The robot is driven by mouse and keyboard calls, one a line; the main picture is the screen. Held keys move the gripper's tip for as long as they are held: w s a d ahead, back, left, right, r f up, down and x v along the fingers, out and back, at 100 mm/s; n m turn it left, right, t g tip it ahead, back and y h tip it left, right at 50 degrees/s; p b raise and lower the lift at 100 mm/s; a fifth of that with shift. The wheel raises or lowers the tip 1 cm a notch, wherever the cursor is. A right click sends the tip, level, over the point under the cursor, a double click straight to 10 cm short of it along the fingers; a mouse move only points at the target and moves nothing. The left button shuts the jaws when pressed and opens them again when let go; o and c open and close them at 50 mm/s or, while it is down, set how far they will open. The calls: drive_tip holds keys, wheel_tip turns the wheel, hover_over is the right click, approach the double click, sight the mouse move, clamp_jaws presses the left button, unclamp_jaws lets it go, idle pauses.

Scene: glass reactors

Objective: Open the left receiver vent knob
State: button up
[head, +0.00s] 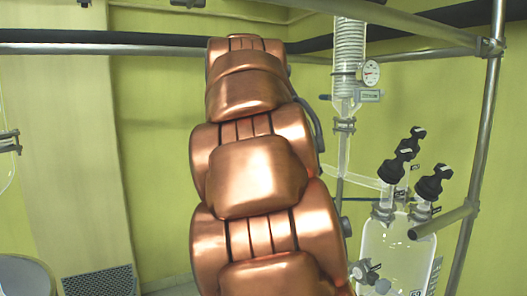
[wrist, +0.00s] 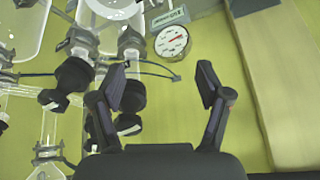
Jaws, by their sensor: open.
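Several black knobs stand on glass necks at the right of the head view, among them one at the right (head: 430,184), one in the middle (head: 391,172) and one higher up (head: 411,141). They sit above a clear glass vessel (head: 385,245). I cannot tell which is the left receiver vent knob. In the wrist view black knobs show at the left (wrist: 74,75), one close to the left finger (wrist: 131,96). My gripper (wrist: 163,85) is open, with nothing between its fingers. It is not visible in the head view, where my arm fills the middle.
A glass coil column (head: 349,45) with a round gauge (head: 371,73) rises behind the vessel; the gauge also shows in the wrist view (wrist: 172,41). A metal frame post (head: 487,120), a top rail (head: 400,18) and a short bar (head: 443,222) border the glassware.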

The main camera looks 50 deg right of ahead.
drive_tip(key=d+r+m+t+h+b, duration=0.1)
drive_tip(key=d+r+h, duration=0.2)
drive_tip(key=d+r, duration=0.6)
drive_tip(key=shift+w+p+x, duration=0.15)
drive_tip(key=shift+p+x, duration=0.15)
drive_tip(key=shift+x, duration=1.65)
drive_tip(key=shift+w+p+x, duration=0.15)
drive_tip(key=shift+p+x, duration=0.15)
drive_tip(key=shift+x, duration=1.7)
drive_tip(key=shift+a+r, duration=0.1)
drive_tip(key=shift+a, duration=0.05)
drive_tip(key=c, duration=1.2)
drive_tip(key=shift+o, duration=0.2)
drive_tip(key=shift+n+b, duration=0.3)
